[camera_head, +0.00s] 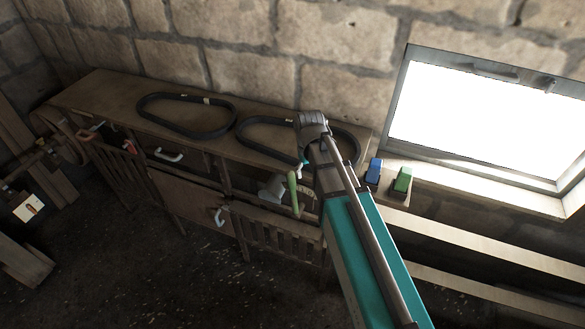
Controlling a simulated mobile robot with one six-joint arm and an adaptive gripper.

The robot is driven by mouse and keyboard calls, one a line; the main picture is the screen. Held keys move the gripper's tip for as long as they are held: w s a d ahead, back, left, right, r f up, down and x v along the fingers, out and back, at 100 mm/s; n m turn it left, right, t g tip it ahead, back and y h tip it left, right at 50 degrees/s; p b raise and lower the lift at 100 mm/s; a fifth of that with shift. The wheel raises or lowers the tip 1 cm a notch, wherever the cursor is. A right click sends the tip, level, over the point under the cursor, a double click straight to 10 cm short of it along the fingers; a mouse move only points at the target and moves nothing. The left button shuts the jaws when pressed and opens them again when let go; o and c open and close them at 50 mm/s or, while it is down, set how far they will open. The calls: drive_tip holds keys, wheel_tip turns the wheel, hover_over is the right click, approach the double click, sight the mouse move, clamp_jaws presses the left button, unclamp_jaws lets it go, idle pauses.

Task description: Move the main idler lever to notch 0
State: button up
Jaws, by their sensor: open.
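A light green upright handle (293,193) stands at the front of the wooden bench, left of my arm. It looks like a lever, but I cannot tell for certain that it is the main idler lever. A pale curved piece beside it may be a notch plate (306,197); its marks are too small to read. The handle leans only slightly. My teal and dark arm reaches up from the lower right and passes just right of the handle.
Black belts (187,115) lie on the wooden bench top (110,92). A grey object (271,188) is left of the green handle. Blue (374,171) and green (402,181) blocks stand below the bright window (480,115). The floor in front is clear.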

sight(291, 179)
drive_tip(key=w+a+r+n+p, duration=0.2)
drive_tip(key=a+r+p, duration=0.2)
drive_tip(key=a+r, duration=0.1)
drive_tip(key=shift+w+a+r, duration=0.2)
drive_tip(key=shift+w+a, duration=0.2)
drive_tip(key=shift+a, duration=0.35)
drive_tip(key=shift+f, duration=0.15)
drive_tip(key=f+b, duration=1.3)
drive_tip(key=b, duration=0.1)
drive_tip(key=shift+w+d+f, duration=0.25)
drive_tip(key=shift+d, duration=0.1)
clamp_jaws()
idle(0.5)
